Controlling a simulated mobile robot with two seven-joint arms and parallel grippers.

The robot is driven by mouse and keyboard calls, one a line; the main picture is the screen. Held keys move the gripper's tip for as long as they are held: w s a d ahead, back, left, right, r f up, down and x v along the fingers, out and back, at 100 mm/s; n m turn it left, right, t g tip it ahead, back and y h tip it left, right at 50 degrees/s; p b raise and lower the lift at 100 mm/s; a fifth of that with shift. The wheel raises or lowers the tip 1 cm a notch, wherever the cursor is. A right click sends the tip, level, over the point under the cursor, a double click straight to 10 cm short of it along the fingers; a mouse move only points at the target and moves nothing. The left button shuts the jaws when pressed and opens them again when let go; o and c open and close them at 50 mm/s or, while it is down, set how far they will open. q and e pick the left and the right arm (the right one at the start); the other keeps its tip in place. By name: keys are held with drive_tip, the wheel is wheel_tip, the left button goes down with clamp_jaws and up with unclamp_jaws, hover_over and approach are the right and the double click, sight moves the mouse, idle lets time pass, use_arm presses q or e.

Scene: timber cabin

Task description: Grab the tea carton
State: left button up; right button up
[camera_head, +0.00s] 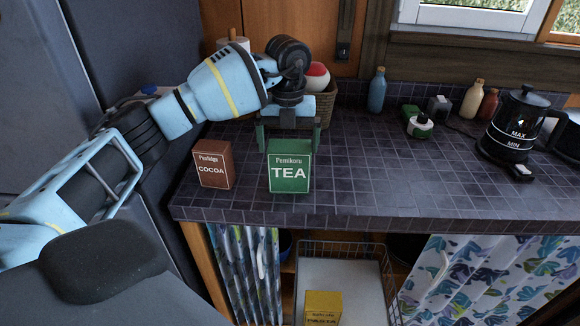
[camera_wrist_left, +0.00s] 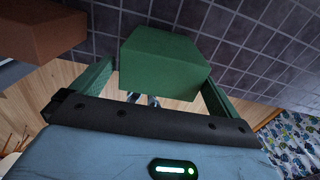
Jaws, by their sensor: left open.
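The green tea carton (camera_head: 289,175) stands upright near the front edge of the dark tiled counter. My left gripper (camera_head: 288,138) is directly above it, pointing down, with its green fingers open at either side of the carton's top. In the left wrist view the carton (camera_wrist_left: 162,64) lies between and just beyond the two open fingers (camera_wrist_left: 152,92). I cannot tell whether either finger touches it. My right gripper is not in view.
A brown cocoa box (camera_head: 213,165) stands close to the left of the carton. A wicker basket (camera_head: 327,106) is behind the gripper. A black kettle (camera_head: 515,125) and several bottles stand at the right and back. The counter's middle (camera_head: 390,170) is clear.

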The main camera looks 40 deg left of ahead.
sight(290, 159)
use_arm(q)
drive_tip(key=shift+f, duration=0.2)
wheel_tip(290, 159, down, 5)
drive_tip(key=shift+d+r, duration=0.1)
drive_tip(key=shift+d, duration=0.05)
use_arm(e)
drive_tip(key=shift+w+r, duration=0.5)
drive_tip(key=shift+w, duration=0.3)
use_arm(q)
drive_tip(key=c, duration=0.7)
drive_tip(key=shift+c, duration=0.2)
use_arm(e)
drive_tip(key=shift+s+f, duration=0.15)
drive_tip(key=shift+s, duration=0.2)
use_arm(q)
drive_tip(key=shift+r, duration=0.1)
